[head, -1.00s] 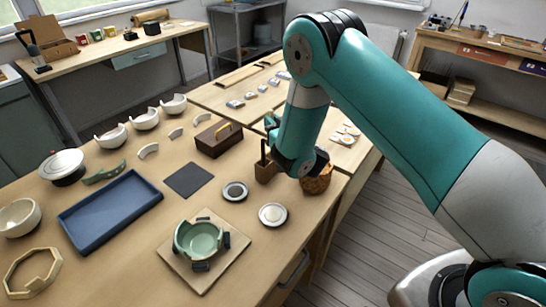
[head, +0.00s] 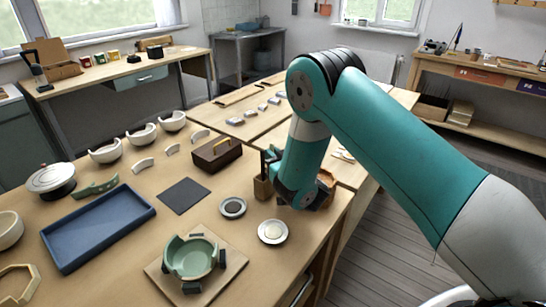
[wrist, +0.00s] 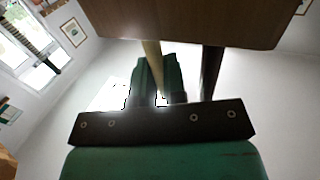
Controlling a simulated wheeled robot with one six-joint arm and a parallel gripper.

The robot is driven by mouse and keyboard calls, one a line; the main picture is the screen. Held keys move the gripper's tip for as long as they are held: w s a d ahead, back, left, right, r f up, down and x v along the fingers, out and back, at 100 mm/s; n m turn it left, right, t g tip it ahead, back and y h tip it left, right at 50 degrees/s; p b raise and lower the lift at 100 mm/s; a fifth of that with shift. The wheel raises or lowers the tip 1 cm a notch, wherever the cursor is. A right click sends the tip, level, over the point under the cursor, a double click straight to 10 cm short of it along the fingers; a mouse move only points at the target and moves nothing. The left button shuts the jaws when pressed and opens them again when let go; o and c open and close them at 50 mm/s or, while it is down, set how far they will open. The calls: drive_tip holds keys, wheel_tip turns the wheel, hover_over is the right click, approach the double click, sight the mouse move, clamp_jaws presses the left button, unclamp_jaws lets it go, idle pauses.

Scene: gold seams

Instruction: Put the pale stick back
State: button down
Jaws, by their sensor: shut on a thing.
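The pale stick (wrist: 153,60) stands between the jaws of my gripper (wrist: 160,88) in the wrist view, and the gripper is shut on it. The stick's far end runs up to a brown wooden block (wrist: 180,20), which looks like the holder. I cannot tell whether the stick is inside it or behind it. A dark stick (wrist: 211,72) stands just right of the jaws. In the head view the small wooden holder (head: 262,188) is beside my wrist. The arm hides most of the gripper there, and the pale stick cannot be made out.
A woven basket (head: 326,180) is partly behind my arm. The dark mat (head: 183,196) is bare.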

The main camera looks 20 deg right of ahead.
drive_tip(key=c, duration=1.2)
unclamp_jaws()
drive_tip(key=shift+f, duration=0.1)
drive_tip(key=s+d+m+g+h+b, duration=0.2)
drive_tip(key=s+d+b, duration=0.1)
drive_tip(key=s+b, duration=0.9)
drive_tip(key=s+a+r+n+g, duration=0.2)
drive_tip(key=s+g, duration=0.3)
drive_tip(key=s, duration=0.4)
drive_tip(key=s+a+r+n+g+y, duration=0.1)
drive_tip(key=s+a+r+n+g, duration=0.1)
drive_tip(key=s+g, duration=0.3)
drive_tip(key=s+a+r+n+g, duration=0.2)
drive_tip(key=s+g, duration=0.3)
drive_tip(key=s, duration=0.7)
drive_tip(key=shift+s+a+r+y, duration=0.1)
drive_tip(key=shift+s+a+y, duration=0.3)
drive_tip(key=shift+a, duration=0.3)
